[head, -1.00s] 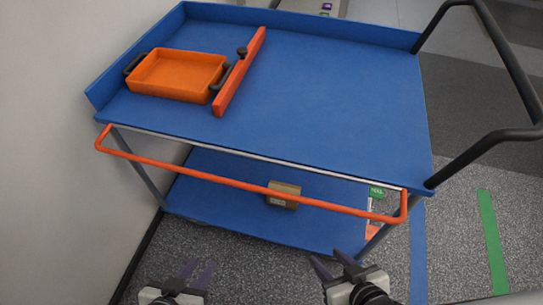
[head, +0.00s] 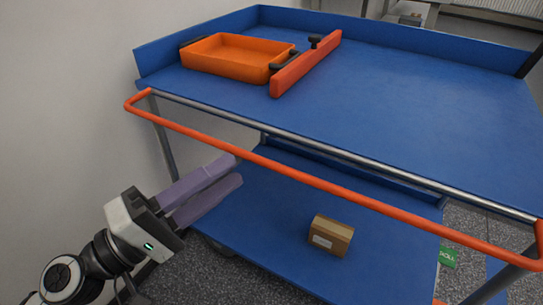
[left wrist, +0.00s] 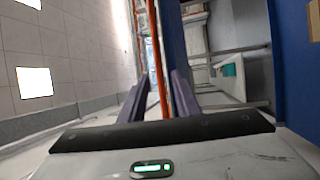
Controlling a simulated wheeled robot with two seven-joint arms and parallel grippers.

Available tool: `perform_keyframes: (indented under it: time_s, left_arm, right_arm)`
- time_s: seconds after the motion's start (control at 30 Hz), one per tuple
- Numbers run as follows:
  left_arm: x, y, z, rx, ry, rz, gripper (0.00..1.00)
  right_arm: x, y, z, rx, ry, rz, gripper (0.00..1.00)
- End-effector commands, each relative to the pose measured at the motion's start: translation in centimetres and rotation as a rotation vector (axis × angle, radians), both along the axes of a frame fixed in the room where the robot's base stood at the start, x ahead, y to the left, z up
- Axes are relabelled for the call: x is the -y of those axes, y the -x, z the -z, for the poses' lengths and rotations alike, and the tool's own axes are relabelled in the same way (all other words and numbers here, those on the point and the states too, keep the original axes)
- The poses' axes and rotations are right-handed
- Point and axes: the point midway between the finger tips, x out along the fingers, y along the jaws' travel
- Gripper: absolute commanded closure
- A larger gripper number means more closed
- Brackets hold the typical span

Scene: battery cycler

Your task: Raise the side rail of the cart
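The orange side rail (head: 300,178) is a long bar that hangs low along the near side of the blue cart (head: 430,125), below the edge of its top deck. My left gripper (head: 238,170) is just below the left part of the rail in the head view, its fingers pointing right. In the left wrist view the fingers stand apart and the rail (left wrist: 156,50) runs in line with the gap between them. I cannot tell whether they touch it. My right gripper is out of view.
An orange tray (head: 235,57) and an orange-red bar (head: 307,64) lie on the top deck. A cardboard box (head: 331,236) sits on the lower shelf (head: 265,232). A pale wall (head: 60,110) stands close on the left.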

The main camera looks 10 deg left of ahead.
Motion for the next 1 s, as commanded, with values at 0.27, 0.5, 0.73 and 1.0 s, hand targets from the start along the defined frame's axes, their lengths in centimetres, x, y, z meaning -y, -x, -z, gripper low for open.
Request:
perform_keyframes:
  time_s: [0.27, 0.5, 0.73, 1.0]
  left_arm:
    - [2.6, -3.0, -1.7, 0.002, 0.002, 0.002, 0.71]
    - [5.1, -6.0, -2.3, 0.001, 0.001, 0.000, 0.71]
    - [6.3, -7.3, -2.3, -0.001, 0.001, 0.000, 0.71]
    - [6.4, -7.4, -2.1, -0.001, 0.000, 0.000, 0.71]
  right_arm:
    - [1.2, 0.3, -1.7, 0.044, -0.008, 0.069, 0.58]
    - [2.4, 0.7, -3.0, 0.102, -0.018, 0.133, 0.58]
    - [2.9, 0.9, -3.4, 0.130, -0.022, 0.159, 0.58]
    - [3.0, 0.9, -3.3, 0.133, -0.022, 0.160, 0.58]
